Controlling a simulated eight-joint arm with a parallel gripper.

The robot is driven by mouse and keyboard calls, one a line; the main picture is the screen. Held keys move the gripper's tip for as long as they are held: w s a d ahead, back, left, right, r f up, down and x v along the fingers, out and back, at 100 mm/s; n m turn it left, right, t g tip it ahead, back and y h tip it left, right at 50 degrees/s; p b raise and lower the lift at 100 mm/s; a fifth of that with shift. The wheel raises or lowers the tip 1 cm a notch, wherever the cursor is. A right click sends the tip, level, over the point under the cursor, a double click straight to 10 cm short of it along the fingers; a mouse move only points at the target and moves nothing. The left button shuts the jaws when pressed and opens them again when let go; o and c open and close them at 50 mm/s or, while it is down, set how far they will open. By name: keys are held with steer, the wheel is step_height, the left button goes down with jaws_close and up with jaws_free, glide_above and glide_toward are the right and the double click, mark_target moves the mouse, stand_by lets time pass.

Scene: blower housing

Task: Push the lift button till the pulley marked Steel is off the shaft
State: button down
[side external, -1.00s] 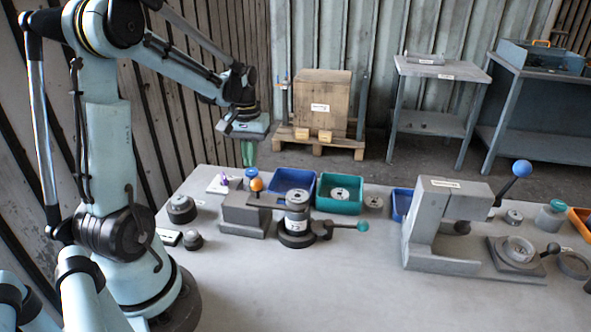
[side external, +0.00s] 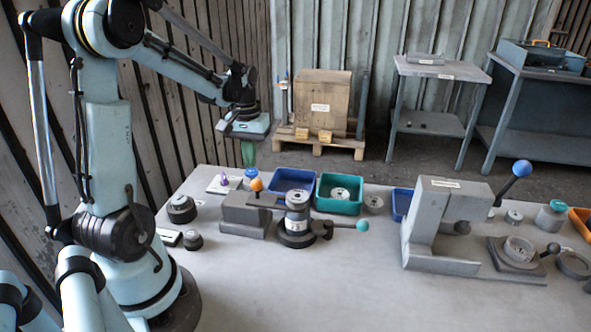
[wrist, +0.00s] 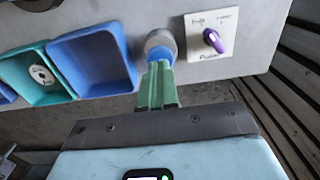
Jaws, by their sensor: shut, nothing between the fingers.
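My gripper (side external: 249,165) has green fingers, shut and empty, pointing down at the table's far edge. In the wrist view its fingertips (wrist: 159,66) are at the blue button (wrist: 160,52) in its round grey housing and cover part of it. I cannot tell whether they touch or press it. The blue button (side external: 250,173) also shows just below the fingers in the side view. A grey upright stand (side external: 296,222) with a stacked top and a teal-ended lever is to the right. Its small labels are unreadable, so I cannot tell which pulley is marked Steel.
A purple knob (wrist: 213,41) on a white plate is beside the button. A blue bin (wrist: 93,60) and a teal bin (side external: 340,207) holding a pale disc are nearby. An orange-ball lever (side external: 256,184) stands close to the button. The front middle of the table is clear.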

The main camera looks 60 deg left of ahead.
steer(key=shift+f, duration=1.5)
steer(key=shift+r, duration=0.9)
steer(key=shift+f, duration=0.15)
